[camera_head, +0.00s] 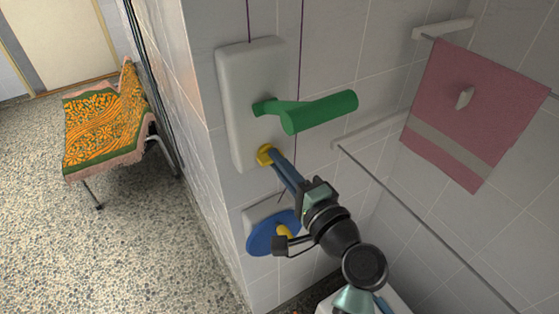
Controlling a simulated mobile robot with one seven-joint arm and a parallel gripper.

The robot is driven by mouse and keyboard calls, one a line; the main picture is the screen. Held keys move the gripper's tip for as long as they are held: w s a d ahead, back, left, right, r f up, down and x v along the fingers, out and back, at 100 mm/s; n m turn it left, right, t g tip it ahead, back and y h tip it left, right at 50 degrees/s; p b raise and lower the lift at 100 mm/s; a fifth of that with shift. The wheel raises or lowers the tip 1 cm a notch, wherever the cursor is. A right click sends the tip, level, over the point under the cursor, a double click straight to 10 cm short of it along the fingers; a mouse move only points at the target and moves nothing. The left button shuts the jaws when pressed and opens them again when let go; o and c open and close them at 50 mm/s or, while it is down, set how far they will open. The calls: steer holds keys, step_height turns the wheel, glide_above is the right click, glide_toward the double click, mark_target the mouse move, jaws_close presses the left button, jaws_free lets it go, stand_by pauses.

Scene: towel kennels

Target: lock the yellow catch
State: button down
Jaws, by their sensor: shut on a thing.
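The yellow catch (265,155) is a small knob near the bottom of a white plate (237,145) on the tiled wall. My gripper (273,158) reaches up to it from the lower right. Its long blue-grey fingers are closed on the catch, and their tips cover its right side. The catch's exact turn angle is hard to tell. A green lever handle (320,112) sticks out to the right from the same plate, above the catch and apart from my fingers.
A blue disc (262,238) with a yellow part sits on a lower white plate, close below my wrist. A pink towel (470,110) hangs at right near a long rail (410,215). A chair with an orange patterned cloth (103,122) stands on open floor at left.

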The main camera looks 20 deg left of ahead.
stand_by(0.3)
steer(key=c, duration=0.9)
jaws_free()
steer(key=shift+b+v, duration=2.5)
steer(key=shift+v, duration=4)
